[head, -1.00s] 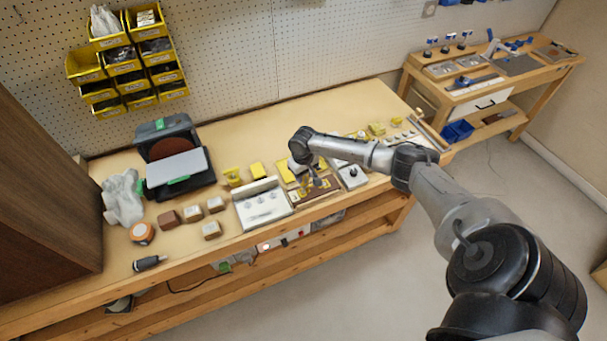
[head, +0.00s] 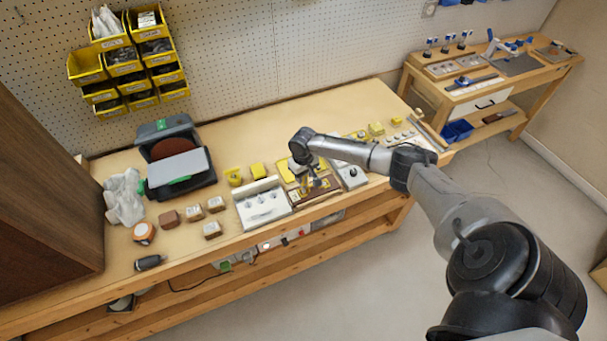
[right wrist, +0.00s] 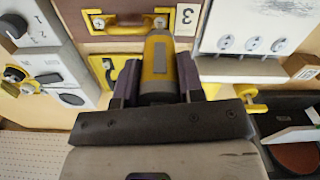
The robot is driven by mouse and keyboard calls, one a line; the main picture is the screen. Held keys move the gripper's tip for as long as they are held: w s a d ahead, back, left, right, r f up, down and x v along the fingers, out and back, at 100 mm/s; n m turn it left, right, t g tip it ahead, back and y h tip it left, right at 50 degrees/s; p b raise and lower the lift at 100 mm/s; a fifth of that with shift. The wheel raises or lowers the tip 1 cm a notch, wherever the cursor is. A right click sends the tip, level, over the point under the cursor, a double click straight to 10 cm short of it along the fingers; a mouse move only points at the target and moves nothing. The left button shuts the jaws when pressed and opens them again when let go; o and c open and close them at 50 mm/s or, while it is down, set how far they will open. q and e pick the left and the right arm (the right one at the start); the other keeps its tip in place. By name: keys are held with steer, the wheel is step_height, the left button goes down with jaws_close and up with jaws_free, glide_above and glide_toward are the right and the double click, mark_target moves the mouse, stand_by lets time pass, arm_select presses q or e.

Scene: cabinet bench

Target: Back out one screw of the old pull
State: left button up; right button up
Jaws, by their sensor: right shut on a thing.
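My right gripper (right wrist: 157,82) is shut on a yellow and grey screwdriver-like tool (right wrist: 159,62), which it holds between its fingers. In the right wrist view the tool's far end overlaps the right end of the yellow pull (right wrist: 128,29) on a brown panel (right wrist: 215,8) tagged 3. The tip and the screw under it are hidden, so contact cannot be told. In the head view my right gripper (head: 313,182) is low over the brown panel (head: 318,197) near the bench's front edge. My left gripper is not in view.
A white panel with several fittings (head: 262,207) stands left of the brown panel, and a grey block with a knob (head: 352,177) stands right. A sander (head: 178,170), wooden blocks (head: 212,229) and a dark handheld tool (head: 149,263) lie farther left.

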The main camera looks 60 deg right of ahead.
steer(key=shift+f, duration=0.25)
stand_by(0.7)
steer(key=shift+f, duration=0.1)
stand_by(0.6)
steer(key=shift+p, duration=0.35)
stand_by(0.3)
steer(key=shift+s+a+r+p, duration=0.1)
steer(key=shift+s+r+p, duration=0.05)
steer(key=shift+r+p, duration=1.55)
steer(key=shift+p, duration=0.05)
steer(key=shift+r+p, duration=0.5)
steer(key=shift+p, duration=0.05)
steer(key=shift+r+p, duration=0.9)
steer(key=shift+p, duration=0.05)
